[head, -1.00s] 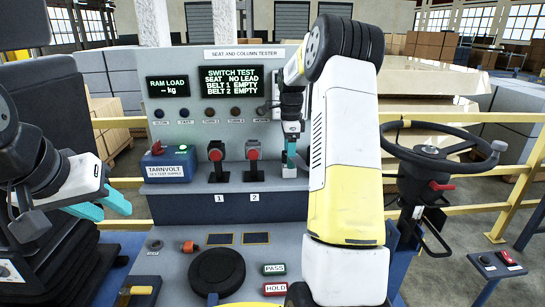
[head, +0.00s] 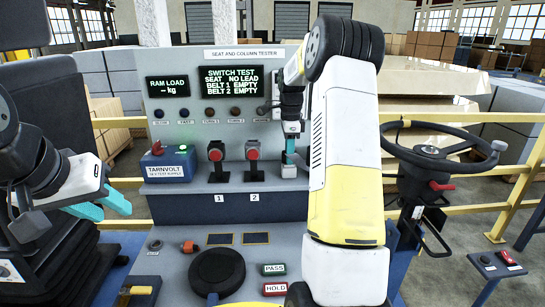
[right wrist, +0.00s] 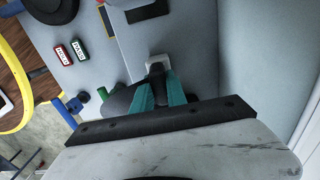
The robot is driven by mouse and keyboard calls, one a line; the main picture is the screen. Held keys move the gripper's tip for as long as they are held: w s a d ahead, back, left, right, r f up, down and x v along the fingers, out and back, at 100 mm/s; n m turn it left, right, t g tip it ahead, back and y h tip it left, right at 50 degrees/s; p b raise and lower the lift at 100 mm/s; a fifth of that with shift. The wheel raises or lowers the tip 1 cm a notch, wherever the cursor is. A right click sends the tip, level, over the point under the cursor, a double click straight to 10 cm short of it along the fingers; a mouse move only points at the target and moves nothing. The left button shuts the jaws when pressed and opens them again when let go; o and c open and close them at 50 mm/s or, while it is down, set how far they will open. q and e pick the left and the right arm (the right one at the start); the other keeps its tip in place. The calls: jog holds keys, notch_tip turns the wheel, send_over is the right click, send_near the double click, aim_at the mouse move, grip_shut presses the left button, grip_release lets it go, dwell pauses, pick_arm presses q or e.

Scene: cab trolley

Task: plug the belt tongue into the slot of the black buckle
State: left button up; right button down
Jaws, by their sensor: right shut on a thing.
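Two black buckles with red tops, buckle 1 (head: 216,158) and buckle 2 (head: 253,158), stand upright on the tester ledge above their number labels. My right gripper (head: 291,147) is to the right of buckle 2, pointing down above a small pale block (head: 289,171). In the right wrist view its teal fingers (right wrist: 157,88) are shut on a small dark piece, apparently the belt tongue (right wrist: 157,70), mostly hidden between them. The pale block (right wrist: 158,60) shows just beyond the fingertips. The buckle slots cannot be made out. My left gripper (head: 101,206) is open and empty at the left.
The tester panel (head: 185,88) rises behind the buckles; its screen (head: 231,81) reads both belts empty. A blue supply box (head: 168,168) stands left of buckle 1. A black round pad (head: 217,271) lies in front. A steering wheel (head: 440,150) is at the right.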

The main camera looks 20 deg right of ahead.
dwell(0.8)
jog(key=shift+r, duration=3)
